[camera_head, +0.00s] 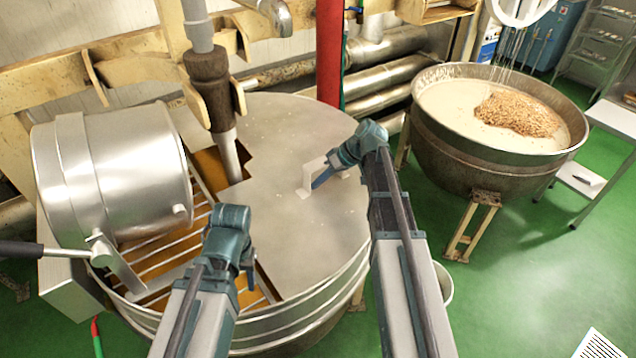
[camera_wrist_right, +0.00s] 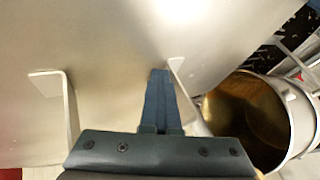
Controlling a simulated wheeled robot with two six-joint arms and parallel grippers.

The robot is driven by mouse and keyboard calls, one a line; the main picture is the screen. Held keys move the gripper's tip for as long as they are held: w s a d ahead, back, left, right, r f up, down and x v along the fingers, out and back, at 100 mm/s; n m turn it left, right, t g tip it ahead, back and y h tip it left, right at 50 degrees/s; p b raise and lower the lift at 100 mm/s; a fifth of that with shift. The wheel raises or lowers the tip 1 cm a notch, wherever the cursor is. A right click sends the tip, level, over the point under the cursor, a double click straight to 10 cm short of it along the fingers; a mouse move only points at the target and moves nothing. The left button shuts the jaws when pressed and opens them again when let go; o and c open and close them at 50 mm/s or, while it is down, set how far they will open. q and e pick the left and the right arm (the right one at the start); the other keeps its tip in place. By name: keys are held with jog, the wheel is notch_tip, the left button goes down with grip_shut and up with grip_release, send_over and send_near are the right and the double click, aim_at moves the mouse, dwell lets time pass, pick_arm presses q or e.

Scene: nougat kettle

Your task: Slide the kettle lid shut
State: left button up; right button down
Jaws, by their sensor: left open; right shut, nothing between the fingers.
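The kettle (camera_head: 300,328) is a big round metal drum. Its flat grey lid (camera_head: 290,130) covers the back and right part, while the left front is open over a grate (camera_head: 165,262) and amber contents. A pale bracket handle (camera_head: 306,176) stands on the lid; its two ends show in the right wrist view (camera_wrist_right: 68,105). My right gripper (camera_head: 318,183) is shut and empty at the handle, its blue fingers (camera_wrist_right: 159,98) between the two ends, nearer the right one. Whether they touch it I cannot tell.
A steel drum-shaped vessel (camera_head: 110,170) overhangs the kettle's left side. A pipe (camera_head: 222,130) drops down at the lid's cut-out. A red post (camera_head: 330,55) stands behind. A second bowl (camera_head: 450,150) with nuts stands at right; a bucket (camera_wrist_right: 290,120) sits on the floor beside the kettle.

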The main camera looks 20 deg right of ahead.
jog(key=shift+s+a, duration=0.25)
jog(key=shift+a, duration=0.05)
pick_arm(q)
jog(key=shift+r+p, duration=0.25)
jog(key=shift+p, duration=0.05)
pick_arm(e)
jog(key=shift+d+r, duration=0.1)
jog(key=shift+r, duration=0.1)
pick_arm(q)
notch_tip(320, 180, up, 10)
jog(key=p, duration=1)
jog(key=shift+a+r, duration=0.15)
jog(key=shift+r, duration=0.1)
pick_arm(e)
jog(key=v, duration=1.3)
jog(key=shift+w+d, duration=0.15)
jog(key=shift+d, duration=0.25)
pick_arm(q)
jog(key=shift+s+f, duration=0.1)
